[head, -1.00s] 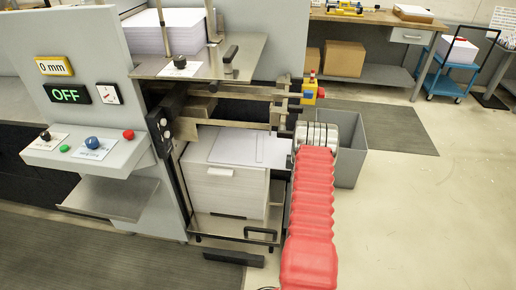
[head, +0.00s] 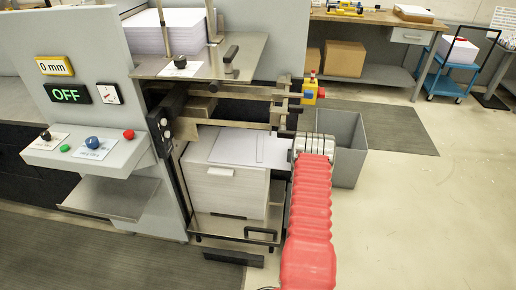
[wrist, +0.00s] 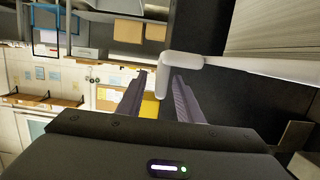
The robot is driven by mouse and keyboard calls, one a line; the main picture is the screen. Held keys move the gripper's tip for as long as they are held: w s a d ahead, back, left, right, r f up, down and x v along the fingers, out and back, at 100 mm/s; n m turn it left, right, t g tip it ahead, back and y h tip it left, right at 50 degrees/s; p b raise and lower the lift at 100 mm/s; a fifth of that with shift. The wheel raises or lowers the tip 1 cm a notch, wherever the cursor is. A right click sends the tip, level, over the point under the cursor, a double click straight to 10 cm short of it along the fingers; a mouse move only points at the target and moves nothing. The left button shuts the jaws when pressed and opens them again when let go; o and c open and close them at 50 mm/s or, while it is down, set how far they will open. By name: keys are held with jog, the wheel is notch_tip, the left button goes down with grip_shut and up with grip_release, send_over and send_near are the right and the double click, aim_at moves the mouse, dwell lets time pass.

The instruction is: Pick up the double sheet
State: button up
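A pile of white sheets (head: 222,190) stands in the lower bay of the grey machine in the head view. A flat white sheet (head: 235,146) lies on its top; whether it is the double sheet I cannot tell. My red arm reaches to the pile's right side, and its gripper is hidden there. In the wrist view my gripper (wrist: 162,76) has its two dark fingers apart. A white L-shaped piece (wrist: 185,62) shows at the fingertips, its short arm overlapping the gap. Contact cannot be told. A layered pale block (wrist: 275,28), apparently the pile, is at upper right.
Dark rails (head: 235,108) and the upper shelf (head: 205,66) overhang the pile. A grey bin (head: 350,150) stands behind my arm. The floor at right is open.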

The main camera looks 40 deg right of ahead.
jog(key=shift+c, duration=0.6)
grip_shut()
